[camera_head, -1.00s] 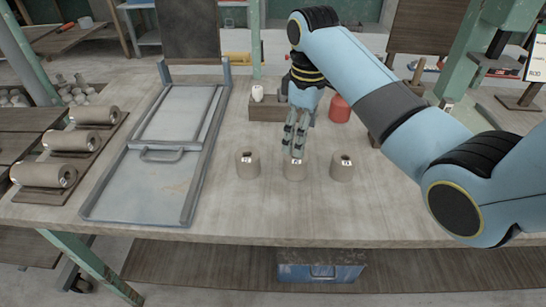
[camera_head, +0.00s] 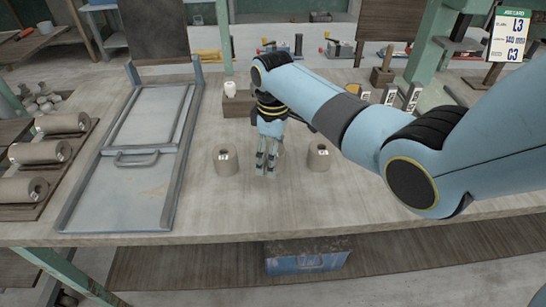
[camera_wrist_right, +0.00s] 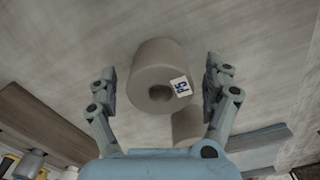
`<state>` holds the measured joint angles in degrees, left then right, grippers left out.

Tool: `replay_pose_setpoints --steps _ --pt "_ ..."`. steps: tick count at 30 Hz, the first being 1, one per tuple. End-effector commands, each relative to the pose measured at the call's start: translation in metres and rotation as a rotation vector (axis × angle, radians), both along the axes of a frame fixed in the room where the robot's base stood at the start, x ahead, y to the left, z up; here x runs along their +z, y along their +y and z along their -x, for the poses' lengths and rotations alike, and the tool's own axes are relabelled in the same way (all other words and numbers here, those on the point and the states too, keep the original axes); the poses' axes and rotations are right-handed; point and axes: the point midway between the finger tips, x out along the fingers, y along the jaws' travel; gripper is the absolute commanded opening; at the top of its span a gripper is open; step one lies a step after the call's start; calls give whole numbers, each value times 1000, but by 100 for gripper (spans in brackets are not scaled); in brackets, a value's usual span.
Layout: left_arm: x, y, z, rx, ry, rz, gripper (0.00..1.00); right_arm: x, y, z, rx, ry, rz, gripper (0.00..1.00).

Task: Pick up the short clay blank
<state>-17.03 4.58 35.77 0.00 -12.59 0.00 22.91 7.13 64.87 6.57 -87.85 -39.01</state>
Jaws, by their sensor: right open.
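Short hollow clay blanks stand in a row on the workbench (camera_head: 185,215). In the right wrist view, one labelled blank (camera_wrist_right: 155,62) lies between the two spread fingers of my right gripper (camera_wrist_right: 162,76), with gaps on both sides. A second blank (camera_wrist_right: 187,124) is partly hidden behind it. The right gripper is open and empty. My left gripper is not in view.
A grey metal frame with a handle (camera_head: 132,190) lies left of the blanks. Several longer clay rolls (camera_head: 62,122) rest on boards at far left. A white cup (camera_head: 230,88) stands on a brown block (camera_head: 238,104) behind. The bench front is clear. A job card (camera_head: 510,33) hangs upper right.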

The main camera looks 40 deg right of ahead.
Motion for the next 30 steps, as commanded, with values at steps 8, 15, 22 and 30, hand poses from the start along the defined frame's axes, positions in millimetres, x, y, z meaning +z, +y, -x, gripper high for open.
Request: replay_pose_setpoints --steps 8,15,22,30 --pt "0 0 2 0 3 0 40 1 0 0 0 -1 0 70" --pt "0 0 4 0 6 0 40 1 0 0 0 -1 -1 38" --pt "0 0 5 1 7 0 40 1 0 -1 0 -1 0 14" --pt "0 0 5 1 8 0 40 4 0 -1 0 -2 1 14"
